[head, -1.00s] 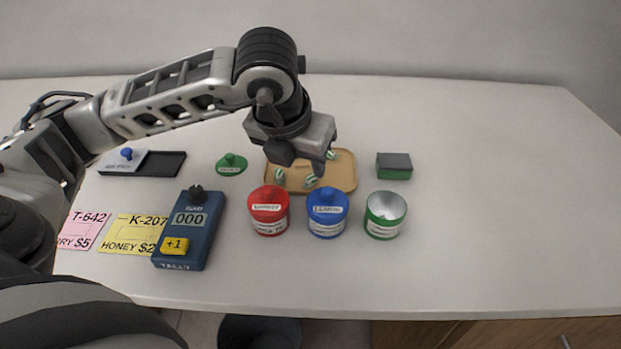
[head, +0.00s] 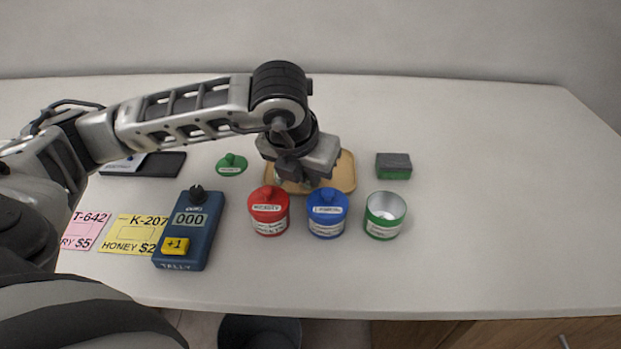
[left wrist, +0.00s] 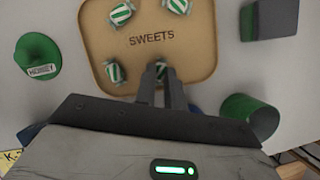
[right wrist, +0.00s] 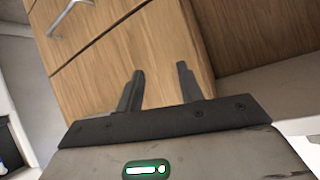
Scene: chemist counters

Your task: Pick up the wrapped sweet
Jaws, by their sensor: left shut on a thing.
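Green-and-white striped wrapped sweets lie on a tan tray (left wrist: 205,62) marked SWEETS in the left wrist view. Two sweets (left wrist: 121,14) lie near its far edge and one (left wrist: 116,73) at its left. My left gripper (left wrist: 161,78) is shut on another wrapped sweet (left wrist: 162,68) near the tray's close side, low over the tray. In the head view my left gripper hides most of the sweets on the tray (head: 343,180). My right gripper (right wrist: 158,85) is open and empty, away from the tray, in front of wooden drawers.
Red (head: 269,213) and blue (head: 327,214) lidded tins and an open green tin (head: 385,216) stand in front of the tray. A green lid (head: 232,165), a tally counter (head: 187,231) and a dark-topped block (head: 394,166) lie around. The counter's right side is clear.

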